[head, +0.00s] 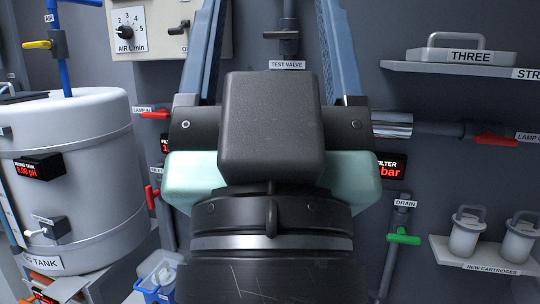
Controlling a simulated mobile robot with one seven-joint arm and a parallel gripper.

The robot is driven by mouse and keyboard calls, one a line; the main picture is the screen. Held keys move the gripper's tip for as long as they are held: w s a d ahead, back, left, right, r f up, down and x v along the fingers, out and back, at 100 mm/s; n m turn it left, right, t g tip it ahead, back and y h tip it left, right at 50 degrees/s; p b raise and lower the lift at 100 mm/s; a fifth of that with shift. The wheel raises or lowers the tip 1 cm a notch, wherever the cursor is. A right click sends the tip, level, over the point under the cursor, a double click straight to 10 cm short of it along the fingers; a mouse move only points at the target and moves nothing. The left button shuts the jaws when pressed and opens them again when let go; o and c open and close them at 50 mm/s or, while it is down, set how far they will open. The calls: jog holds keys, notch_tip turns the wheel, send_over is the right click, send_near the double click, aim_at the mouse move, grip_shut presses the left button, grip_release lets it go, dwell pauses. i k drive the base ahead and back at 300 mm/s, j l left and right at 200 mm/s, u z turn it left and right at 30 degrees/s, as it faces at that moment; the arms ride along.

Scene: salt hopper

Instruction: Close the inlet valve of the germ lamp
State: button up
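The inlet valve, under a label that seems to read LAMP IN, has a red handle (154,115) on the wall left of my gripper. The handle lies roughly level; its right end and the pipe there are partly hidden by my gripper. A shiny metal cylinder end (392,124), likely the germ lamp, shows on the right; the rest is hidden behind my gripper. A second red handle (495,140) sits on the pipe to its right, by a cut-off LAMP label. My gripper (270,8) fills the middle, its two blue-grey fingers pointing up, apart, with nothing seen between them.
A white tank (72,165) stands at left. Another red handle (152,197) is below the inlet valve. A green drain handle (403,238) is lower right. Shelves (465,73) jut out at right. A test valve (285,36) sits behind the fingers.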

aim_at(163, 114)
jog(key=i+j+u, duration=1.1)
jog(key=i+l, duration=0.1)
